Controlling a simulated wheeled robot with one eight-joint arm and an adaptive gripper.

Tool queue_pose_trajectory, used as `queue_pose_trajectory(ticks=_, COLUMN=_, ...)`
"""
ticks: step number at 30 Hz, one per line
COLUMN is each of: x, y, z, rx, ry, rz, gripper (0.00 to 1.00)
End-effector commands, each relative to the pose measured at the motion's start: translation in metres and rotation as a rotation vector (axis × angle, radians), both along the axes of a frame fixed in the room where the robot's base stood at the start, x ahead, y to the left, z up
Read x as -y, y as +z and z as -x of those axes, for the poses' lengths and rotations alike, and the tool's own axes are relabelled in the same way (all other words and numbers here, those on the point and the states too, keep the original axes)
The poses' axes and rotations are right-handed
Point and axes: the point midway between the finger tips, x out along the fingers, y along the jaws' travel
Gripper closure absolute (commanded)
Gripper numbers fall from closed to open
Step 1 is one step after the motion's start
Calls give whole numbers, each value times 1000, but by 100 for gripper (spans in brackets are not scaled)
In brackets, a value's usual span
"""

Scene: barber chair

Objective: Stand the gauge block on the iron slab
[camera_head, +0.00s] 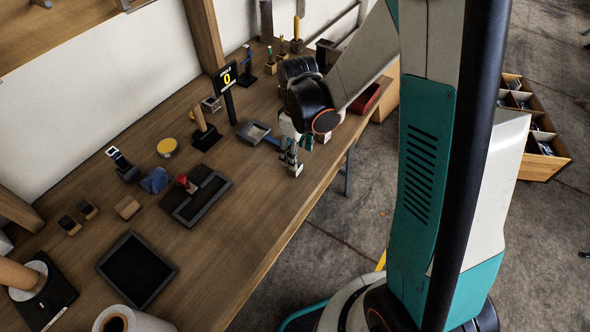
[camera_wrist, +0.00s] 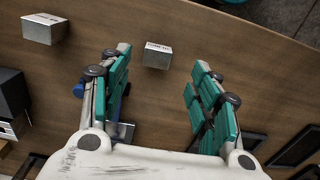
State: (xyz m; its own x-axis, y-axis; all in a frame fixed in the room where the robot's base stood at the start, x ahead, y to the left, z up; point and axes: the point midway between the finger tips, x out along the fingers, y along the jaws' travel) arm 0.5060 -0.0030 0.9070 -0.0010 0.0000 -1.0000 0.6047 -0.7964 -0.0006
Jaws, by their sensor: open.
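My gripper (camera_wrist: 160,75) is open, with its teal-padded fingers spread wide above the wooden table. A small grey metal block (camera_wrist: 157,55) with dark marking on its top edge stands between and just beyond the fingertips, nearer the left finger. It looks like the gauge block, and nothing grips it. A similar marked grey block (camera_wrist: 44,28) stands farther left, outside the fingers. In the head view my gripper (camera_head: 291,160) is low near the table's front edge, by a pale block (camera_head: 297,171). I cannot tell for certain which thing is the iron slab.
A flat black tray (camera_head: 137,270) lies nearer. A red bin (camera_head: 365,98) is at the far end. Bare table lies along the front edge.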

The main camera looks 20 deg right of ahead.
Motion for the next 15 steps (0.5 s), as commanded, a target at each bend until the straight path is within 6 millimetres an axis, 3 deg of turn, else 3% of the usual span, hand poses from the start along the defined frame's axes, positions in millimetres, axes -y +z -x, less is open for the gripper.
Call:
queue_pose_trajectory(ticks=3, x=0, y=-17, z=0, rx=0, ry=0, rz=0, gripper=43)
queue_pose_trajectory(ticks=11, x=0, y=-29, z=-2, rx=0, ry=0, rz=0, gripper=43)
queue_pose_trajectory(ticks=15, x=-1, y=-48, z=-6, rx=0, ry=0, rz=0, gripper=43)
